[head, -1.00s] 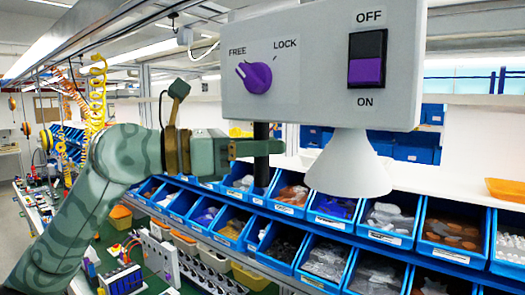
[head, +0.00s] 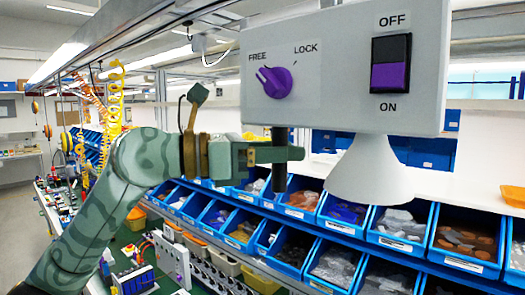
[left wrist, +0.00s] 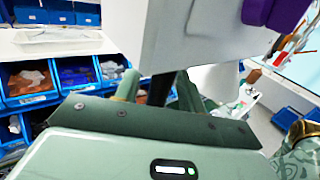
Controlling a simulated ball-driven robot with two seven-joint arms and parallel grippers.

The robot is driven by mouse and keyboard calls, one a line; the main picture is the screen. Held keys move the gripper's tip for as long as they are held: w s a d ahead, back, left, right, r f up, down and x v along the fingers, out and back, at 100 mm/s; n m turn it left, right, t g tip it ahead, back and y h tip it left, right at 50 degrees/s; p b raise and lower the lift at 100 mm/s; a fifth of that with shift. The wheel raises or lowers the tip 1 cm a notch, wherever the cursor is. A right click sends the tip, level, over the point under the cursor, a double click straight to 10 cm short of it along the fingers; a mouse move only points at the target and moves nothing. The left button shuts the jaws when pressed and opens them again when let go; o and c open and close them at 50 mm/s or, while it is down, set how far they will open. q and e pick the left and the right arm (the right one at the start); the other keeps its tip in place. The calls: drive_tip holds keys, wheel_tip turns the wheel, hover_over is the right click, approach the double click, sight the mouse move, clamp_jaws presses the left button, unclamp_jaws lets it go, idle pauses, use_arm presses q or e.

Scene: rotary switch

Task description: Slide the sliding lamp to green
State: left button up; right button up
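A light grey box (head: 340,60) hangs above the bins in the head view. A white cone-shaped lamp shade (head: 371,172) sits under it. A dark upright rod (head: 279,182) hangs below the box, left of the shade. My left gripper (head: 296,154) is at the rod, with one finger crossing in front of it. In the left wrist view the rod (left wrist: 161,88) stands between the two fingers; whether they press on it is unclear. A purple knob (head: 275,82) points towards FREE. No green mark on the box shows. My right gripper is not in view.
A black and purple rocker switch (head: 390,63), labelled OFF above and ON below, is on the box's right. Blue bins (head: 345,227) of parts fill the shelves below and behind. Yellow coiled hoses (head: 113,105) hang at the left.

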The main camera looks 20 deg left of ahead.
use_arm(q)
drive_tip(key=shift+a, duration=0.1)
drive_tip(key=b+v, duration=0.6)
drive_tip(key=v, duration=1)
drive_tip(key=shift+s+b, duration=0.15)
drive_tip(key=shift+b, duration=0.15)
